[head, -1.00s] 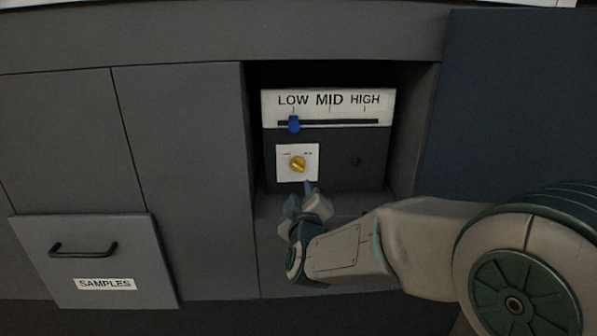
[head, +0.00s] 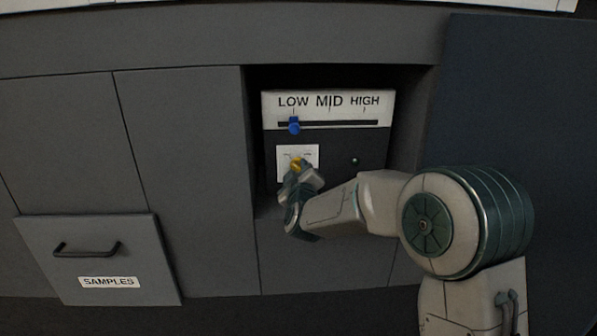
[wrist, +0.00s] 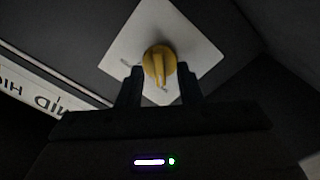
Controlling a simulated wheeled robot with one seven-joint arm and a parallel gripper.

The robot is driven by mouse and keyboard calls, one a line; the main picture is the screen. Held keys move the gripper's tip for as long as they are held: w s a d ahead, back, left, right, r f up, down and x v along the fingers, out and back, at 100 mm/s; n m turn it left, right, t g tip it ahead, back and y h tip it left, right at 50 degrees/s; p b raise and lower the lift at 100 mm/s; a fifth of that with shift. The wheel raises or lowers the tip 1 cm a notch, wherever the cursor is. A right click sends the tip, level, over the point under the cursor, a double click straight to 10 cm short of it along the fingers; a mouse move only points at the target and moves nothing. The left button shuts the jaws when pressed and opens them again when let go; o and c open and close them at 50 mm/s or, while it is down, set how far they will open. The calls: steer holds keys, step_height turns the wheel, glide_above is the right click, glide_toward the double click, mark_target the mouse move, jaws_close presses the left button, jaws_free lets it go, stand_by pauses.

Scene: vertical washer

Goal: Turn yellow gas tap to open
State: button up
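The yellow gas tap (head: 296,162) sits on a white square plate (head: 312,152) on the dark panel inside the recess. In the wrist view the tap (wrist: 159,62) has a raised ridge and lies between the tips of my two fingers. My gripper (head: 301,173) is at the tap in the head view and covers its lower part. In the wrist view my gripper (wrist: 158,82) has its fingers apart, one on each side of the tap, with small gaps visible. The plate's printed marks are too small to read.
Above the tap, a blue slider (head: 294,126) stands under LOW on a LOW/MID/HIGH scale (head: 330,100). The recess walls enclose the panel. A drawer marked SAMPLES (head: 103,255) is at lower left.

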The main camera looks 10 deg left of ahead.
jaws_close()
steer(key=shift+f+b, duration=0.1)
steer(key=shift+b, duration=0.3)
steer(key=shift+f+m+b, duration=0.15)
steer(key=shift+m+b, duration=0.95)
steer(key=shift+b, duration=0.15)
steer(key=m+b, duration=0.3)
steer(key=b, duration=0.1)
steer(key=shift+m, duration=0.3)
steer(key=m+b, duration=0.5)
steer(key=m, duration=0.1)
steer(key=m+b, duration=0.4)
steer(key=m, duration=0.2)
steer(key=shift+d, duration=0.1)
